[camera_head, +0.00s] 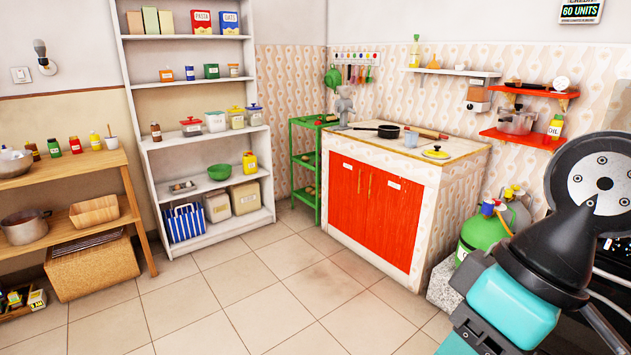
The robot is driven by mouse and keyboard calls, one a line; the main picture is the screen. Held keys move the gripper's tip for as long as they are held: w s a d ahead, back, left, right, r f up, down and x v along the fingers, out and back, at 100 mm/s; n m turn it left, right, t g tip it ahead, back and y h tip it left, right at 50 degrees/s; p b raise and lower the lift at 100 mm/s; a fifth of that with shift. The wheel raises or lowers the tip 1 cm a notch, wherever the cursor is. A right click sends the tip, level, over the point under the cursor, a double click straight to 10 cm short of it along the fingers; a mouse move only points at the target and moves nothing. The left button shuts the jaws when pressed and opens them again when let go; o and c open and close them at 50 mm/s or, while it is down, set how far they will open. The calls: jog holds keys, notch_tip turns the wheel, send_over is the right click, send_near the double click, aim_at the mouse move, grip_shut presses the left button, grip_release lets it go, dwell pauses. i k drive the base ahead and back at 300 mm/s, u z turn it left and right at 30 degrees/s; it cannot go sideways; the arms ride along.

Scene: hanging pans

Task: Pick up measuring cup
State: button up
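No vessel in the head view is marked clearly enough for me to tell which one is the measuring cup. A small blue-grey cup (411,139) stands upright on the tiled counter top, right of a dark frying pan (388,131). A green vessel (333,77) hangs on the wall by the utensil rail. A small white cup (111,143) stands on the wooden table at left. My arm (515,295), teal and black, fills the lower right, well in front of the counter. I cannot make out my gripper's fingers in this view.
The counter (463,152) has red doors, and a yellow lid (435,152) lies on its top. Red shelves (522,138) hang at right. A green gas bottle (484,236) stands beside the counter. A white shelf unit (207,242) stands at left. The tiled floor (270,290) is clear.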

aim_at(411, 137)
jog(key=u, duration=0.45)
jog(key=i, duration=2.2)
jog(key=z, duration=0.25)
jog(key=i, duration=1.95)
jog(key=z, duration=1.1)
jog(key=i, duration=0.95)
jog(key=z, duration=0.4)
